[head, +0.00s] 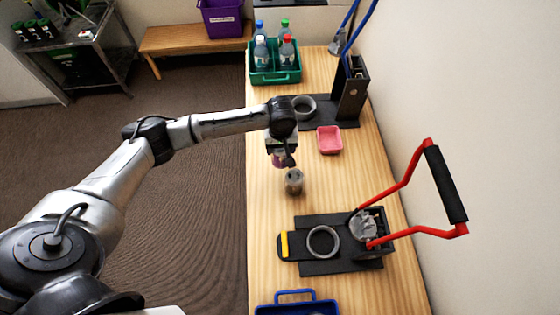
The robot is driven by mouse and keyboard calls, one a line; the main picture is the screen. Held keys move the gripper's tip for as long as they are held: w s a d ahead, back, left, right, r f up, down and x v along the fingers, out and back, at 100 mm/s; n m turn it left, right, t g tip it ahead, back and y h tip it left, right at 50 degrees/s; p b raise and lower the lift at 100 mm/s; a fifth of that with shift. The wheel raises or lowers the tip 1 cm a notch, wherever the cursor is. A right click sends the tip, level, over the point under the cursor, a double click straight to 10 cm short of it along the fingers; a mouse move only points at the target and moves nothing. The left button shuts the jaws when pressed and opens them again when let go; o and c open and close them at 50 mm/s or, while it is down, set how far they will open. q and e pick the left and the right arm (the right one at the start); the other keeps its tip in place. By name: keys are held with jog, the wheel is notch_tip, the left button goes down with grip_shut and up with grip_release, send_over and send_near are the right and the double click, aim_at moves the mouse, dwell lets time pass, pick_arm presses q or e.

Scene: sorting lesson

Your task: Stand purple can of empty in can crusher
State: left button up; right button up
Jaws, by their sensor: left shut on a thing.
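My left gripper (283,152) is over the table's left side, pointing down and shut on a purple can (278,160). Only a small part of this can shows below the fingers. The can crusher with red handle arms and a black grip (445,184) is at the front. Its black base (312,268) has a grey ring (323,242) and a yellow strip at the left end, and its handle is raised. The gripper is behind and left of this crusher. A second crusher (350,90) with a blue handle stands farther back, also with a ring. My right gripper is not in view.
A greyish can (294,182) stands on the wooden table (270,215) just in front of the gripper. A pink tray (329,140) is to the right. A green crate (275,76) of bottles is behind. A blue crate (290,309) is at the front edge.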

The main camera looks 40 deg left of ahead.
aim_at(281, 160)
pick_arm(q)
jog(key=shift+f+b, duration=0.4)
jog(key=shift+f, duration=3.85)
jog(key=o, duration=1.1)
jog(key=shift+f, duration=0.15)
notch_tip(281, 160, up, 12)
jog(key=shift+r+p, duration=0.15)
jog(key=shift+p, duration=0.5)
